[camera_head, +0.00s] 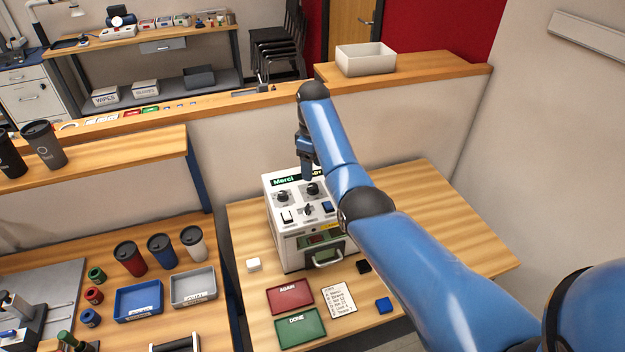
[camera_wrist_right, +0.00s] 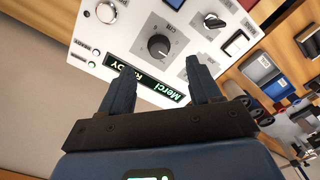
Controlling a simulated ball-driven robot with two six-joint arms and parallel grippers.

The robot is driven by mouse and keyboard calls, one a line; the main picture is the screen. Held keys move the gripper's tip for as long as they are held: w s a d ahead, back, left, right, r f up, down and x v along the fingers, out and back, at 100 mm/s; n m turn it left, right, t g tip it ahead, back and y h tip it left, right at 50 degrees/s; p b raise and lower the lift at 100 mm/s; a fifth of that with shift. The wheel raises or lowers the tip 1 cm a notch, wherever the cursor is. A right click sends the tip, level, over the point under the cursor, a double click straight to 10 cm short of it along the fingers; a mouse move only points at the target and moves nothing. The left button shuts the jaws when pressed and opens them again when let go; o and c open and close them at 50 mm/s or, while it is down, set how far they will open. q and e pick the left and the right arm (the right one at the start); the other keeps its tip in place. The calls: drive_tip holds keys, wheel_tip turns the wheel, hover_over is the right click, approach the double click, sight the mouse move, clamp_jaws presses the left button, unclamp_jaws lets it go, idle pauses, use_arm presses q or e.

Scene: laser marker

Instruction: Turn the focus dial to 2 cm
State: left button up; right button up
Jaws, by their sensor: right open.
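The laser marker (camera_head: 290,240) is a white box on the wooden table, with a dark "Merci" display along its top back edge. Two dark dials sit on its top panel, a left dial (camera_head: 283,197) and a right dial (camera_head: 312,190). My right gripper (camera_head: 307,176) points down above the panel near the right dial. In the wrist view its open fingers (camera_wrist_right: 160,75) are apart and empty, short of the dial. My left gripper is out of view.
Switches and a lever (camera_wrist_right: 213,20) stand close to the dial. The table's right side is clear.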

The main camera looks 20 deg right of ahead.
sight(313, 185)
drive_tip(key=f, duration=0.5)
drive_tip(key=shift+w+f+p, duration=0.2)
drive_tip(key=shift+p, duration=0.2)
drive_tip(key=shift+s+f, duration=0.1)
drive_tip(key=shift+f, duration=0.75)
drive_tip(key=shift+c, duration=0.4)
drive_tip(key=c, duration=0.9)
